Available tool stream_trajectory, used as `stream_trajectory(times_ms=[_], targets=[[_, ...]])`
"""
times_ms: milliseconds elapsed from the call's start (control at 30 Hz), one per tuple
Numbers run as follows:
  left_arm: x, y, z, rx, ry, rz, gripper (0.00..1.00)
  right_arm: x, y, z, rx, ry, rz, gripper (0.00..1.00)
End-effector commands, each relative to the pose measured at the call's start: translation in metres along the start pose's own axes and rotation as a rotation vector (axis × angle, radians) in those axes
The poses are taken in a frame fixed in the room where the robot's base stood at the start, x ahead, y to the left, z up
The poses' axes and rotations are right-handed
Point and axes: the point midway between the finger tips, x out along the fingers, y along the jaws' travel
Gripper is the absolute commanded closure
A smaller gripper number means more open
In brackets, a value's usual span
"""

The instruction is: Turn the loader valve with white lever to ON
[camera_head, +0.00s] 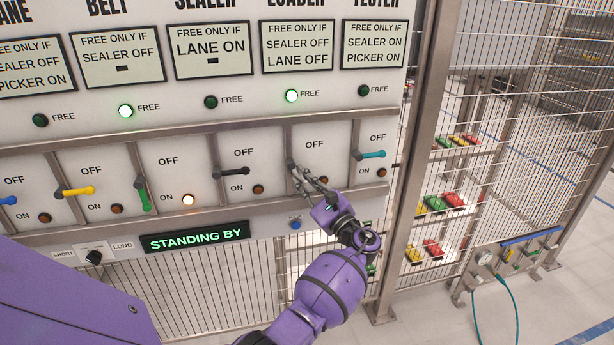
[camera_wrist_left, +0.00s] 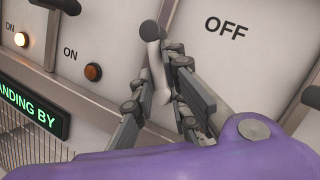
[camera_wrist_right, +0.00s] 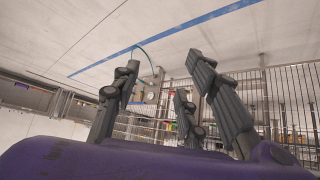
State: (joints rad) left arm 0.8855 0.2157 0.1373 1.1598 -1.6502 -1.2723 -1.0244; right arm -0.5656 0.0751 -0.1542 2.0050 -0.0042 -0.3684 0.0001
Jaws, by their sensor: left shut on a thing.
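The loader valve's white lever (camera_wrist_left: 158,80) sits in the panel under the LOADER sign, just left of the word OFF. My left gripper (camera_head: 303,176) is at this lever, and it also shows in the left wrist view (camera_wrist_left: 161,68). Its fingers are shut around the lever below the dark pivot. The lever slants downward from the pivot in the left wrist view; its far end is partly hidden by the fingers. The loader's ON label is hidden in the head view. My right gripper (camera_wrist_right: 160,85) has its fingers spread and empty, away from the panel.
The loader FREE lamp (camera_head: 291,96) glows green. The black lever (camera_head: 232,172) on the left and the teal lever (camera_head: 371,155) on the right point sideways. The green lever (camera_head: 144,195) points down beside a lit lamp. A mesh fence (camera_head: 470,110) stands right of the panel.

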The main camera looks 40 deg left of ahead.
Motion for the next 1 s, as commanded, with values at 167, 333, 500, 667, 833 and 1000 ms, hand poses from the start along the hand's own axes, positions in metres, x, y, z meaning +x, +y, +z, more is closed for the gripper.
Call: stream_trajectory(times_ms=[167,333,500,667,833,1000], targets=[[0.002,0.009,0.001,0.153,-0.033,-0.066,1.0,-0.005,0.001,-0.007,0.001,0.008,0.001,0.6],[0.004,0.016,0.002,0.281,-0.061,-0.119,1.0,-0.009,0.002,-0.011,0.003,0.013,0.002,0.6],[0.006,0.022,0.003,0.385,-0.082,-0.163,1.0,-0.011,0.002,-0.015,0.005,0.017,0.003,0.6],[0.006,0.026,0.004,0.455,-0.097,-0.192,1.0,-0.012,0.002,-0.018,0.005,0.021,0.002,0.6],[0.007,0.029,0.004,0.5,-0.106,-0.209,1.0,-0.013,0.001,-0.021,0.005,0.024,-0.001,0.6],[0.007,0.031,0.004,0.52,-0.111,-0.216,1.0,-0.013,0.0,-0.022,0.005,0.024,-0.002,0.6]])
